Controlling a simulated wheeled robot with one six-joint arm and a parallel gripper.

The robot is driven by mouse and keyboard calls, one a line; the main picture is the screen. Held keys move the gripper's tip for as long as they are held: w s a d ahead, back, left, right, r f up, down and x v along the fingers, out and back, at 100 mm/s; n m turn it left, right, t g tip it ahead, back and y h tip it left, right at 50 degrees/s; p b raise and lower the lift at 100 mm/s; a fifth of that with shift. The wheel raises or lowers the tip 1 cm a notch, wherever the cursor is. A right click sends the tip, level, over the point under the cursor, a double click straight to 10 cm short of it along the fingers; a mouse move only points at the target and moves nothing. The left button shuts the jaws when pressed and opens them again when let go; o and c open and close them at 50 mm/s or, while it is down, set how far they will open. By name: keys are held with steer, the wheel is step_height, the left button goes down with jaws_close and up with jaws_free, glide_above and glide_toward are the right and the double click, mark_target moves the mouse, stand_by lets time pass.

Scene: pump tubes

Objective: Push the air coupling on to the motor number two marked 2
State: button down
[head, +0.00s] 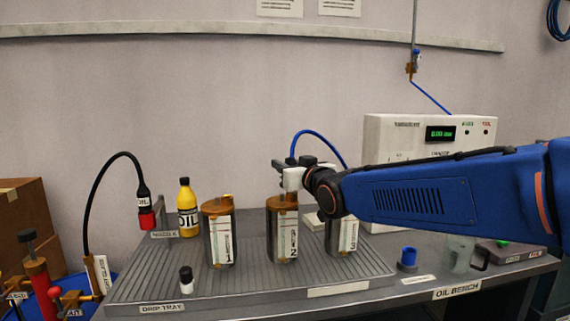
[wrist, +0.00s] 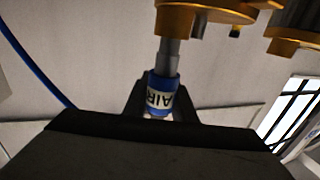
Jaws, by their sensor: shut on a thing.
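Motor 2 (head: 283,232), a dark canister with a brass cap and a label marked 2, stands in the middle of the drip tray. My gripper (head: 290,178) is just above its cap. In the wrist view my gripper (wrist: 160,104) is shut on the blue air coupling (wrist: 161,84), labelled AIR. The coupling is in line with a grey stem (wrist: 168,51) that meets a brass cap (wrist: 205,13). Coupling and stem seem to touch; I cannot tell whether it is fully seated. The coupling is mostly hidden in the head view.
Motor 1 (head: 218,236) and motor 3 (head: 346,236) flank motor 2 closely, and my arm partly covers motor 3. A blue hose (head: 320,135) arches behind my gripper. A yellow oil bottle (head: 187,209) and a red-tipped oil nozzle (head: 146,219) stand left. A white test box (head: 395,140) stands behind my arm.

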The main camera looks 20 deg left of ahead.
steer(key=shift+f, duration=0.75)
steer(key=c, duration=1.4)
jaws_free()
steer(key=v, duration=1.7)
steer(key=shift+s+d, duration=0.15)
steer(key=shift+s, duration=0.05)
